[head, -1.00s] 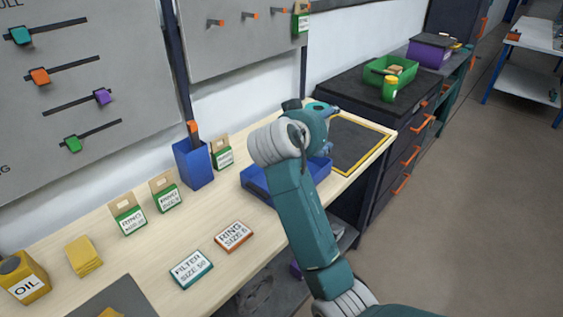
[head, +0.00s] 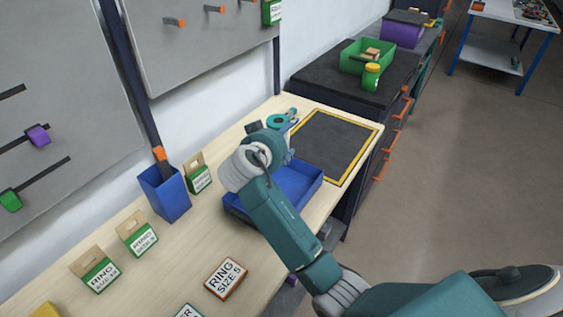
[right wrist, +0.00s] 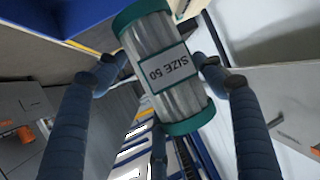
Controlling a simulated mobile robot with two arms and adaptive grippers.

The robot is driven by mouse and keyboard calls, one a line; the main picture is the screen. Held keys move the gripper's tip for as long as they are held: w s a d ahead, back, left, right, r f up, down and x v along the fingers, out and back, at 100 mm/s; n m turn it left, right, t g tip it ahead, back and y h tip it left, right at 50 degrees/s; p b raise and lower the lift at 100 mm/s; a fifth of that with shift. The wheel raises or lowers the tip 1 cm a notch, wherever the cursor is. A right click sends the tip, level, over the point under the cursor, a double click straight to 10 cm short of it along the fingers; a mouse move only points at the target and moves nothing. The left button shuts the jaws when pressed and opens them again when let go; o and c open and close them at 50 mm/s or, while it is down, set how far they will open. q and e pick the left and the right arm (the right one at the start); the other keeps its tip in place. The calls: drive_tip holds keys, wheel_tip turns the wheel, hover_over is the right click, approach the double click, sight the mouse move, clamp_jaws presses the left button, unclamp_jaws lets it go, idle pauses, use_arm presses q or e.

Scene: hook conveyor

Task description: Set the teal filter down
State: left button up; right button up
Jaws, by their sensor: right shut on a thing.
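The teal filter (right wrist: 168,75) is a grey pleated cylinder with teal end caps and a "SIZE 50" label. In the right wrist view it lies tilted between the two blue fingers of my right gripper (right wrist: 160,85), which is shut on it. In the head view my right gripper (head: 281,142) is mostly hidden behind my wrist, above the bench near the blue tray and the dark mat. A teal round end (head: 278,121), seemingly the filter's, shows just past it. The yellow-edged dark mat (head: 332,143) lies to its right. My left gripper is not in view.
The blue tray (head: 300,186) stands below my gripper, partly hidden by my arm. A "RING SIZE 5" card (head: 226,278) lies on the bench; a blue bin (head: 165,193) and ring boxes stand along the back. A green crate (head: 366,60) is on the dark cabinet beyond. The mat looks bare.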

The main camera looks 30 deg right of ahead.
drive_tip(key=f, duration=0.5)
drive_tip(key=shift+w+f+p, duration=0.1)
drive_tip(key=shift+w+p, duration=0.1)
drive_tip(key=shift+p, duration=0.15)
drive_tip(key=shift+s+f, duration=0.15)
drive_tip(key=shift+f, duration=0.4)
wheel_tip(320, 180, down, 4)
drive_tip(key=shift+r+p, duration=0.2)
drive_tip(key=shift+p, duration=0.15)
drive_tip(key=shift+f, duration=0.15)
drive_tip(key=shift+f+b, duration=0.15)
drive_tip(key=shift+b, duration=0.15)
drive_tip(key=o, duration=1.3)
drive_tip(key=shift+o, duration=0.2)
